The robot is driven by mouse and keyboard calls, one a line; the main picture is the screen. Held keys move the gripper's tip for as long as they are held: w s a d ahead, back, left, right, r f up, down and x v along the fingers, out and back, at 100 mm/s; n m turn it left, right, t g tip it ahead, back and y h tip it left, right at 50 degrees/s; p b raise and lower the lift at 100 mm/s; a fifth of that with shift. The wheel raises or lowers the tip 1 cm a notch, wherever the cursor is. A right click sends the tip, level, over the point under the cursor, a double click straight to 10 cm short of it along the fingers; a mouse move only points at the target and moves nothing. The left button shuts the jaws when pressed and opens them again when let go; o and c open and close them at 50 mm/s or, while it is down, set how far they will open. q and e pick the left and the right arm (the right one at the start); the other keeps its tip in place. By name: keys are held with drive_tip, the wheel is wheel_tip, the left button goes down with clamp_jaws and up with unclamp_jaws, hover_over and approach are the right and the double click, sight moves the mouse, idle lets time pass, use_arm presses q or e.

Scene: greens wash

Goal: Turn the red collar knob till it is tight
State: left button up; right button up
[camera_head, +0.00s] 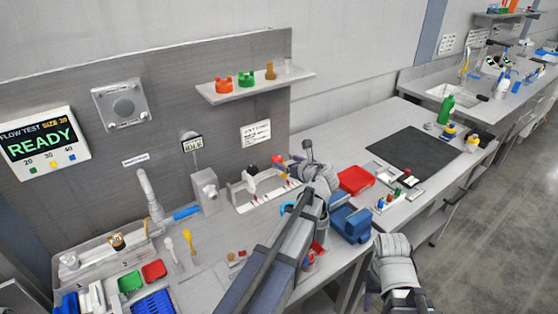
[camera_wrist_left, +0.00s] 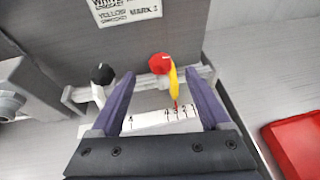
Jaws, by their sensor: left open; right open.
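The red knob (camera_wrist_left: 161,63) sits on a pale rail in the left wrist view, with a yellow pointer (camera_wrist_left: 174,84) hanging from it over a marked white scale (camera_wrist_left: 160,121). In the head view the red knob (camera_head: 278,159) shows just left of my left gripper (camera_head: 292,168). My left gripper is open and empty; in its wrist view its two fingers (camera_wrist_left: 160,92) stand left and right of the knob, apart from it. A black knob (camera_wrist_left: 102,74) is on the same rail to the left. My right gripper (camera_head: 408,301) is at the bottom right, away from the bench fixture.
A red tray (camera_head: 355,180) and a blue box (camera_head: 350,222) stand right of my left arm. A grey block (camera_head: 206,188) stands left of the scale. A shelf (camera_head: 256,86) with coloured collars hangs above. A dark mat (camera_head: 415,152) lies on the right bench.

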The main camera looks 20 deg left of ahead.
sight(277, 157)
use_arm(q)
drive_tip(key=b+x, duration=0.2)
drive_tip(key=x, duration=0.5)
drive_tip(key=shift+d+f+b, duration=0.1)
drive_tip(key=shift+f+b, duration=0.05)
drive_tip(key=shift+b, duration=0.15)
drive_tip(key=shift+w+a, duration=0.15)
drive_tip(key=shift+a, duration=0.1)
clamp_jaws()
